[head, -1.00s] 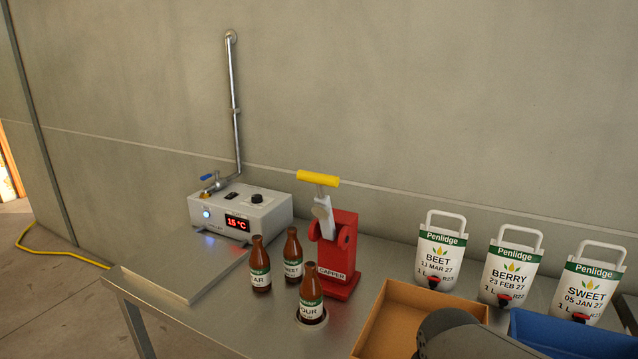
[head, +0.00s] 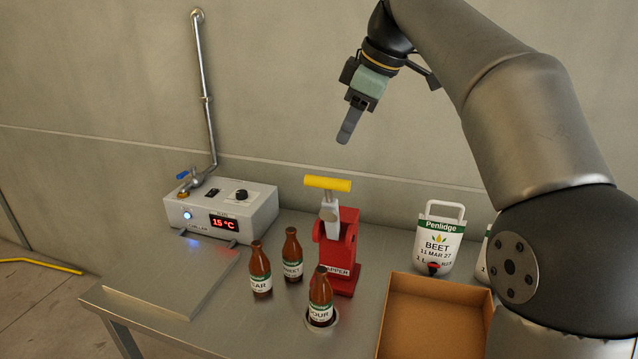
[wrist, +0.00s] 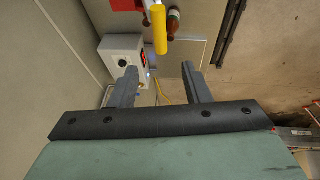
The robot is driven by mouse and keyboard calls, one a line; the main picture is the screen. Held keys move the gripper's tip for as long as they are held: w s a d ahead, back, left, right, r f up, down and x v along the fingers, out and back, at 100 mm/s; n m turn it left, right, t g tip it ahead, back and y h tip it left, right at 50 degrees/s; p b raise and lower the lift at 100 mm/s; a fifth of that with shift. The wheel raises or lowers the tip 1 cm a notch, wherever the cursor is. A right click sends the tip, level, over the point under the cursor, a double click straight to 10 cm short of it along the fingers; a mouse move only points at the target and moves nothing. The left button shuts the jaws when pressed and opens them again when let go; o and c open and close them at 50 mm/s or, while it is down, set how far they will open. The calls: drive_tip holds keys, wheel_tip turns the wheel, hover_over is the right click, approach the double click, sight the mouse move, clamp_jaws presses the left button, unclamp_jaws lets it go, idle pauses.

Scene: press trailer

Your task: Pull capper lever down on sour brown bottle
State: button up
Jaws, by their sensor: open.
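The red capper (head: 341,252) stands on the metal table, its lever raised with a yellow handle (head: 327,184) on top. The sour brown bottle (head: 320,298) stands upright on a round base in front of the capper. My gripper (head: 346,134) is above and slightly right of the yellow handle, apart from it. In the wrist view my gripper (wrist: 160,84) is open and empty, with the yellow handle (wrist: 160,32) beyond the fingertips, near the top. The red capper (wrist: 126,5) is partly cut off there.
Two more brown bottles, one labelled sweet (head: 292,257) and another (head: 260,271), stand left of the sour one. A chiller box (head: 221,209) is behind left. A cardboard tray (head: 436,286) and a Beet pouch (head: 438,240) are at the right.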

sight(320, 187)
drive_tip(key=x, duration=1.6)
drive_tip(key=shift+a+f, duration=0.1)
drive_tip(key=shift+f, duration=0.3)
clamp_jaws()
